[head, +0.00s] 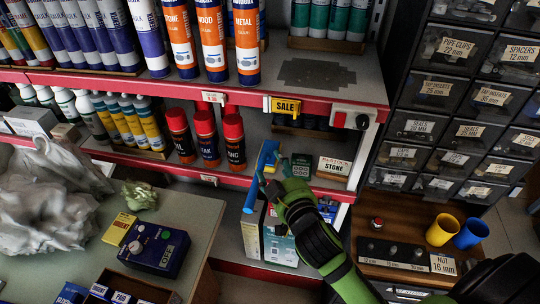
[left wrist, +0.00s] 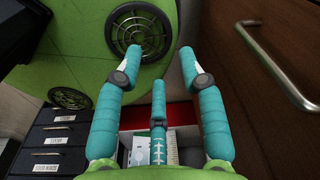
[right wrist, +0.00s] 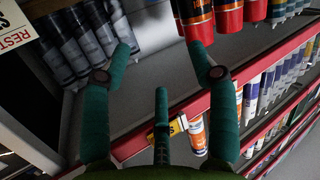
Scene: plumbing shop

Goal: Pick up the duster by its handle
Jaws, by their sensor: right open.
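No thing is clearly recognisable as the duster. A narrow bright blue piece (head: 267,155) stands at the shelf front in the head view; I cannot tell whether it is the duster's handle. My right gripper (head: 273,177) is close to it, in front of the lower shelf, and partly overlaps it. In the right wrist view, that gripper (right wrist: 160,50) is open and empty, facing a grey shelf surface. My left gripper (left wrist: 161,60) shows only in the left wrist view. It is open with nothing between its fingers.
The red-edged shelf (head: 235,93) holds cans and bottles close to my right gripper. Boxes (head: 280,240) stand below it. Drawers (head: 450,90), a yellow cup (head: 442,230) and a blue cup (head: 471,234) are at the right. A green workbench (head: 195,215) is at the left.

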